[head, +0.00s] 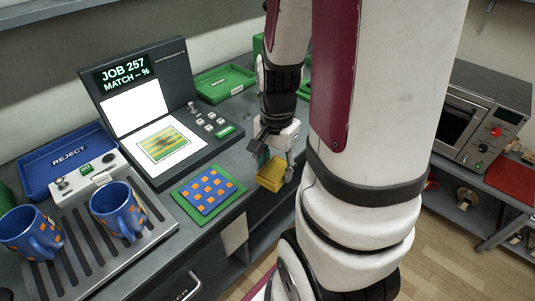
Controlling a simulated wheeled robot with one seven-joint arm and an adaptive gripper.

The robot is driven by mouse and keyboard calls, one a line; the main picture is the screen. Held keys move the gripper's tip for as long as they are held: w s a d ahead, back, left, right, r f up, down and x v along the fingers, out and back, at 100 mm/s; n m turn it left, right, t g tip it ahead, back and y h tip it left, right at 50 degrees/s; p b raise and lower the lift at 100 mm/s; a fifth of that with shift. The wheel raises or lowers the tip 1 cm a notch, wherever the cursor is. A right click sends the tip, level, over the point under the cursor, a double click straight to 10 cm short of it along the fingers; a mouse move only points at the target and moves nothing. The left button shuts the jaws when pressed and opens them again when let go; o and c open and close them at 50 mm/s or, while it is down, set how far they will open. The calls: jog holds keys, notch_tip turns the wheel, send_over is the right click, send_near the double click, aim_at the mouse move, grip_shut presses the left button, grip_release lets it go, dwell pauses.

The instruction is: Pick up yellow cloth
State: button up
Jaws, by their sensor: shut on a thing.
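The yellow cloth (271,175) hangs at the lower end of my gripper (273,158), at the front edge of the grey bench. My gripper points down and is shut on the cloth. The cloth looks small and boxy from here. I cannot tell whether it is clear of the bench top. My arm hides part of the bench behind.
Left of the gripper lie a blue and orange checked piece on a green mat (236,188) and a console (155,110) reading JOB 257. Two blue mugs (118,210) stand on a slatted rack. A green tray (208,92) is behind; an oven (470,115) stands right.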

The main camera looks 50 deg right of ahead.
aim_at(283, 172)
jog(key=shift+s+a+r+p, duration=0.2)
jog(key=shift+s+p, duration=0.55)
jog(key=shift+p, duration=0.5)
jog(key=shift+s+a+r+p, duration=0.2)
jog(key=shift+s+p, duration=0.55)
jog(key=shift+p, duration=0.5)
jog(key=s+p, duration=0.1)
jog(key=p, duration=0.3)
jog(key=shift+s+a, duration=0.3)
jog(key=shift+s, duration=0.1)
jog(key=shift+f+p, duration=0.1)
jog(key=shift+p, duration=0.25)
